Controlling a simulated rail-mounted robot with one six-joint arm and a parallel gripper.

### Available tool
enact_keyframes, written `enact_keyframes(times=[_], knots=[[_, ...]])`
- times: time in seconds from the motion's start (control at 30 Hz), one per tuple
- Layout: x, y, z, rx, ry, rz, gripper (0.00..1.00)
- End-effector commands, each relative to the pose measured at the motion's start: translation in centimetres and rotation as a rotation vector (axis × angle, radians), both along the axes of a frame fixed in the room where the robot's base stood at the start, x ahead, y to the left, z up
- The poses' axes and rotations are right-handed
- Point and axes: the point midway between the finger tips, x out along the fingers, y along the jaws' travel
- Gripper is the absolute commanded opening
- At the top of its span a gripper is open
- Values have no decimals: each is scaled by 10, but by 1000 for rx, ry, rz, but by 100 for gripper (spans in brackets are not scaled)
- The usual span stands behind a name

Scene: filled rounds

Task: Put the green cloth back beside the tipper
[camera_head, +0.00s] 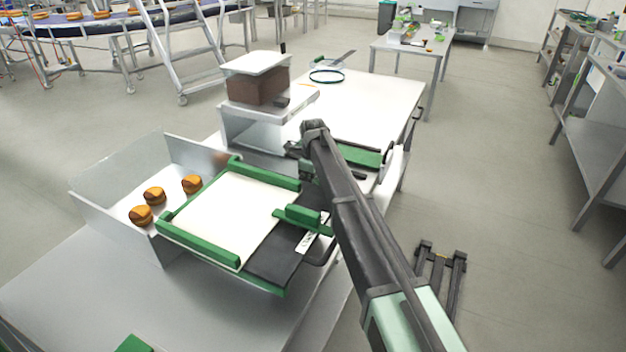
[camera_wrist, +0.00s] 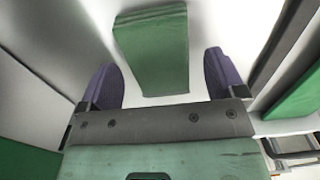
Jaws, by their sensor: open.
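The green cloth (camera_wrist: 152,48) lies flat on a pale surface in the wrist view, just ahead of and between my fingertips. My gripper (camera_wrist: 161,82) is open, with a purple finger on each side of the cloth's near end and a visible gap on both sides. In the head view my gripper (camera_head: 298,152) is over the table behind the tipper, largely covered by my arm. The tipper (camera_head: 232,212) is a white plate with green rails and a dark right edge. I cannot clearly make out the cloth in the head view.
An open-topped metal tray (camera_head: 122,203) with several filled rounds (camera_head: 154,196) adjoins the tipper's left side. A brown block under a white lid (camera_head: 257,80) stands on a metal stand behind it. A green-rimmed ring (camera_head: 326,76) lies on the white table (camera_head: 375,95).

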Motion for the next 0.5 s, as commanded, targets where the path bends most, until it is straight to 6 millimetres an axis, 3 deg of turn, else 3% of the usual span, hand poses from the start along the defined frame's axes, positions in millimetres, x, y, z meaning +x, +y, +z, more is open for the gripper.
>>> enact_keyframes(times=[0.03,0.3,0.5], knots=[[0,0,16,0,0,0,89],[0,0,87,0,0,0,89],[0,0,116,0,0,0,89]])
